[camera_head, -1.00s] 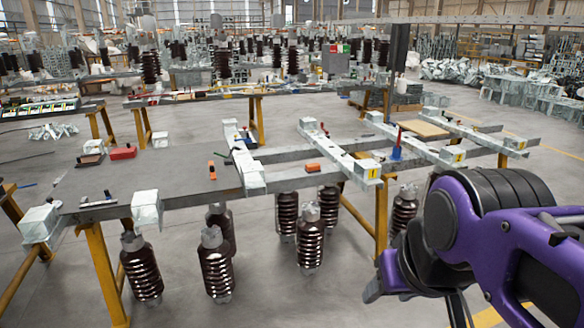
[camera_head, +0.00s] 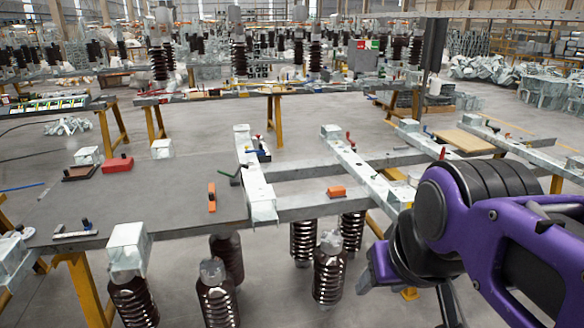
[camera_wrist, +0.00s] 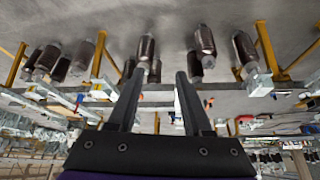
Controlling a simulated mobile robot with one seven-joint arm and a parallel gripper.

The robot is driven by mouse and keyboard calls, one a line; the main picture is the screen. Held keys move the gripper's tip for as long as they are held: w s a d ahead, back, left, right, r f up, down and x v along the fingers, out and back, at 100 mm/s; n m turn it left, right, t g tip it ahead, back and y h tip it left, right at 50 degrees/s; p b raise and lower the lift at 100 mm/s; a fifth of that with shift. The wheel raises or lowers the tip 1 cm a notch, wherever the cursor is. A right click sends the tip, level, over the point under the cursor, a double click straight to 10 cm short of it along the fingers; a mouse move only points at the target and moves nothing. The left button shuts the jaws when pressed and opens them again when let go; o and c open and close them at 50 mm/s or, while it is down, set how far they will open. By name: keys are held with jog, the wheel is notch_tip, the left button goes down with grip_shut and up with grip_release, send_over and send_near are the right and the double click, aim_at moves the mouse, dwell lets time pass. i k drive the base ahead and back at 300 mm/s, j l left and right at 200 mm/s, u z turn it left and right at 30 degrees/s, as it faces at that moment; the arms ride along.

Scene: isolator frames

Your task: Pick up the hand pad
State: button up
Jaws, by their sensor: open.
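I cannot tell for certain which small item is the hand pad. Candidates on the grey work table (camera_head: 160,205) are a flat grey plate with a black knob (camera_head: 75,230) at the near left, a dark brown flat piece (camera_head: 80,173) and a red block (camera_head: 117,164) behind it. My gripper (camera_wrist: 159,74) is open and empty in the wrist view, its two dark fingers apart. In the head view my purple arm is at the right, well away from these items; its fingertips are not clear there.
An orange-handled tool (camera_head: 212,197) lies mid-table, and an orange block (camera_head: 336,192) lies on the right rail. Galvanised beams (camera_head: 258,190) cross the frame. Brown ribbed insulators (camera_head: 330,270) hang below. Yellow trestle legs (camera_head: 85,290) stand underneath.

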aim_at(333, 192)
jog(key=i+l+u, duration=0.1)
jog(key=i, duration=0.45)
jog(key=i+l+u, duration=0.1)
jog(key=i, duration=0.45)
jog(key=l, duration=0.1)
